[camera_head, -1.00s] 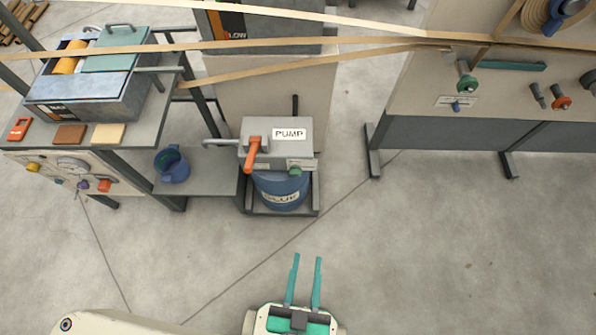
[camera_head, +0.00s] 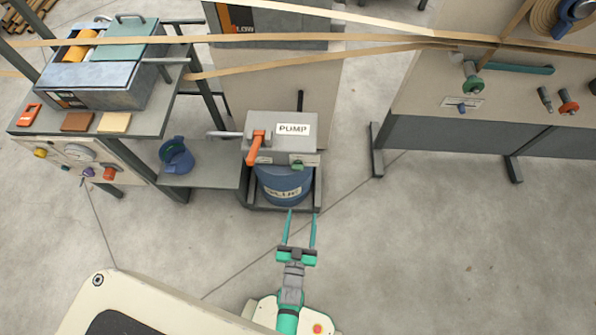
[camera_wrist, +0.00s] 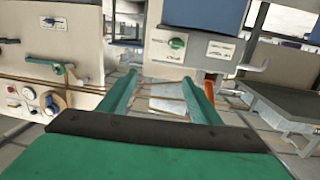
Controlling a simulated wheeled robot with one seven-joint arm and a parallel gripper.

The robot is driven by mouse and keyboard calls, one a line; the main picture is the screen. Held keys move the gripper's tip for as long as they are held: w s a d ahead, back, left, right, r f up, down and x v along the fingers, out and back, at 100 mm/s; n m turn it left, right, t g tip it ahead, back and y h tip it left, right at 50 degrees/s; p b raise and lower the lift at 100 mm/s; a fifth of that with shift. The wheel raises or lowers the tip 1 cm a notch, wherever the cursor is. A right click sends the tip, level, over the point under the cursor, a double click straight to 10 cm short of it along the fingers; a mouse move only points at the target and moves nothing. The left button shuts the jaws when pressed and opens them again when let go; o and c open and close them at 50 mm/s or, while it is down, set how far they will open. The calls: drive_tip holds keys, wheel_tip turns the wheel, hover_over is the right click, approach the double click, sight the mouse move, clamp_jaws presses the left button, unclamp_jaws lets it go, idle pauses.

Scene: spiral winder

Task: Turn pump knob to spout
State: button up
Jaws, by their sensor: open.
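The pump (camera_head: 262,124) is a grey box labelled PUMP on a blue glue drum (camera_head: 284,188). Its green knob (camera_head: 297,165) is on the front face, to the right of an orange lever (camera_head: 254,148). A grey spout pipe (camera_head: 223,134) sticks out to the left. In the wrist view the green knob (camera_wrist: 177,43) is beyond the fingers, with a label on each side too small to read. My gripper (camera_head: 303,213) is open and empty, its fingers pointing at the pump. In the head view its tips are below the knob, apart from it.
A blue pot (camera_head: 176,157) stands on a low shelf left of the pump. A bench with a glue box (camera_head: 100,85) is at the left. Tan strips (camera_head: 370,45) stretch across above the pump. Floor in front is clear.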

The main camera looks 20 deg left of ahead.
drive_tip(key=n+y, duration=0.1)
drive_tip(key=y, duration=0.1)
approach(297, 170)
drive_tip(key=shift+t, duration=0.3)
drive_tip(key=x, duration=0.9)
drive_tip(key=shift+f, duration=0.2)
drive_tip(key=shift+c, duration=0.6)
drive_tip(key=c, duration=0.9)
